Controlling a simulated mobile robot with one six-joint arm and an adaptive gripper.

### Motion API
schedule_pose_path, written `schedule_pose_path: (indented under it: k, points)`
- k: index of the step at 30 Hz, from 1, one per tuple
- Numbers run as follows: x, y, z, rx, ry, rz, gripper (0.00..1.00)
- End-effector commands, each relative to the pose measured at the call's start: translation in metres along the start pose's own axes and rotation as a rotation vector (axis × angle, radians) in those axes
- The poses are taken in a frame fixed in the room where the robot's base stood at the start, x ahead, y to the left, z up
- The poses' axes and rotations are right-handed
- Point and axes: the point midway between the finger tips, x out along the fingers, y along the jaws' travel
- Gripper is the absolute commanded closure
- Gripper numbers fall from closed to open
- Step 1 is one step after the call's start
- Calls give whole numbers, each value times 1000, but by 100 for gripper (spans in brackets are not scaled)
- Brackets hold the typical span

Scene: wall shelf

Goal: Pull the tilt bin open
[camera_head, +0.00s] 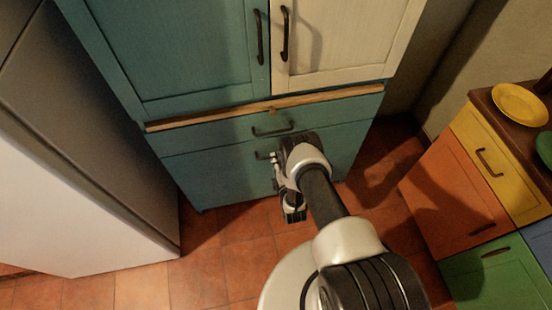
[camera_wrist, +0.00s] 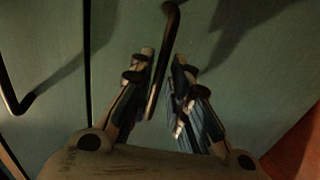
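The tilt bin (camera_head: 215,178) is the plain teal front at the bottom of the cabinet, and it looks closed, flush with the cabinet. Its dark bar handle (camera_head: 262,155) is mostly hidden behind my gripper (camera_head: 276,170) in the head view. In the wrist view the handle (camera_wrist: 165,45) runs between the two fingers of my gripper (camera_wrist: 163,68), over the teal panel (camera_wrist: 235,70). The fingers are open, one on each side of the handle. A gap shows on the right side; on the left the finger is very close, and contact cannot be told.
Above the bin is a teal drawer with a dark handle (camera_head: 272,130); this handle also shows in the wrist view (camera_wrist: 20,100). A wooden ledge (camera_head: 220,115) runs above. A fridge (camera_head: 90,150) stands left, a colourful cabinet (camera_head: 450,190) right. Tiled floor (camera_head: 225,260) lies free in front.

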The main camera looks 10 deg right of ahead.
Motion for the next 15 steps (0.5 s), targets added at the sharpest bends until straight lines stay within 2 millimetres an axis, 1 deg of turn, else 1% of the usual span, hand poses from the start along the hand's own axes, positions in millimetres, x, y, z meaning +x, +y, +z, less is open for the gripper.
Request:
schedule_pose_path:
  k: [1, 6, 9, 15]
  points:
    - [8, -2, 0, 0, 0, 2, 83]
    - [24, -1, 0, 0, 0, 1, 83]
    - [27, 0, 0, 0, 0, 0, 83]
    - [28, 0, 0, 0, 0, -1, 83]
